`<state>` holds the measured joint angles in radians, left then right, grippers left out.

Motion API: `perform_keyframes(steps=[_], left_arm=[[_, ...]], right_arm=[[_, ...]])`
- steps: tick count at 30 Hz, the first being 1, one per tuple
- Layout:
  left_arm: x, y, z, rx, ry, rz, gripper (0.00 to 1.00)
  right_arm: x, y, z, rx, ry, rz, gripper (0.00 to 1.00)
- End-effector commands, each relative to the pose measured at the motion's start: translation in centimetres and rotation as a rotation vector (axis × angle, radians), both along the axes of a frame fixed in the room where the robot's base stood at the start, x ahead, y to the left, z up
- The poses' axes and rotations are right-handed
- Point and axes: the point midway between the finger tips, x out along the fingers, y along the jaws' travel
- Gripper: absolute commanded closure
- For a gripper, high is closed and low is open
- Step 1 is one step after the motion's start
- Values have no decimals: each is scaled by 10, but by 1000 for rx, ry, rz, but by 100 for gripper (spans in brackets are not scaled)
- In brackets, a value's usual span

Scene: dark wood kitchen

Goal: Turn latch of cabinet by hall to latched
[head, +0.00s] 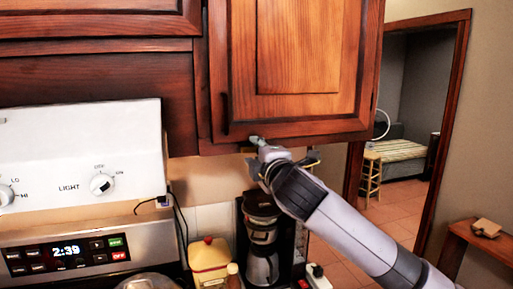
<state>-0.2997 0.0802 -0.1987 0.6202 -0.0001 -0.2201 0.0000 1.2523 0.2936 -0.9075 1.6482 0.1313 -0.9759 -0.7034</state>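The wooden wall cabinet by the hall (298,60) is at the upper middle, left of the doorway. Its door looks closed, with a dark handle (224,113) at the lower left. My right gripper (257,146) reaches up from the lower right to the door's bottom edge. No latch shows clearly. My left gripper is not in view.
Below the cabinet stand a coffee maker (262,240) and a yellow-and-red container (208,258). A stove with a white control panel (75,150) is at the left. A doorway at the right opens to a room with a stool (371,178). A wooden table (472,238) is at the lower right.

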Motion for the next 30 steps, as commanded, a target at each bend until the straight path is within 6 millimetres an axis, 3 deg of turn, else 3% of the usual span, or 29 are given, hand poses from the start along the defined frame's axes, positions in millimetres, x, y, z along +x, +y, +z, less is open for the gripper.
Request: perform_keyframes(steps=[7,22,30], left_arm=[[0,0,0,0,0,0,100],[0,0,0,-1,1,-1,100],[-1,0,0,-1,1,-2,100]], right_arm=[[1,0,-1,0,0,0,66],[0,0,0,1,1,0,99],[0,0,-1,1,1,0,100]])
